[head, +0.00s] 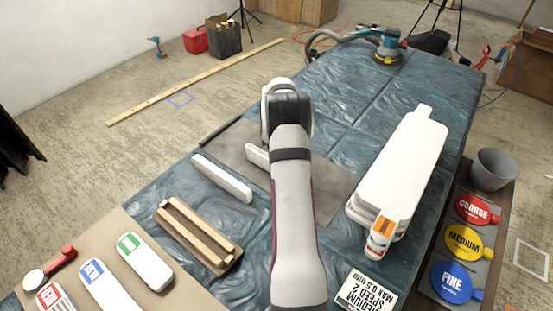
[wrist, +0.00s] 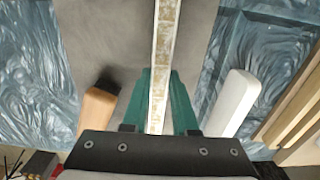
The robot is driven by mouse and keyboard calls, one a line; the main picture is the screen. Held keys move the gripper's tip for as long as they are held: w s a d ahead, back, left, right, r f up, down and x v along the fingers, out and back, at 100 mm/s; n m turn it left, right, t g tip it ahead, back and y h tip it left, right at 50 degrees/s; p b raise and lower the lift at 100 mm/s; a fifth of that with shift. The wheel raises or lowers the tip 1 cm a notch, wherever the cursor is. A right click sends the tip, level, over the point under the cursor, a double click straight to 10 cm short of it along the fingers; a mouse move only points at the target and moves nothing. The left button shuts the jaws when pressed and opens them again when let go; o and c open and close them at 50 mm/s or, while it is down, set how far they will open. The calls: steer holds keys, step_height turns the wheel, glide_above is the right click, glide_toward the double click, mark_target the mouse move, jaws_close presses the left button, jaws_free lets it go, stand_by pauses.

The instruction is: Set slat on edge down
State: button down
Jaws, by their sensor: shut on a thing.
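My gripper (wrist: 158,95) has green fingers and is shut on a long, narrow white slat (wrist: 165,45) with a patchy beige edge. The slat stands on edge between the fingers in the wrist view, over the grey mat (wrist: 110,35). In the head view a white end (head: 256,155), seemingly of this slat, shows left of my arm; the arm hides the rest and the gripper. I cannot tell whether the slat touches the mat. Another white slat (head: 222,178) lies to the left; a white bar, seemingly the same one, is right of my gripper in the wrist view (wrist: 235,103).
A wooden rack (head: 200,236) stands at front left, near labelled white blocks (head: 145,262). White boards (head: 400,170) are stacked at right, beside coloured discs (head: 464,243) and a grey cup (head: 493,169). A wood-ended object (wrist: 98,104) lies close left of my fingers.

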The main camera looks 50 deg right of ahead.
steer(key=shift+f, duration=0.15)
steer(key=c, duration=0.7)
jaws_free()
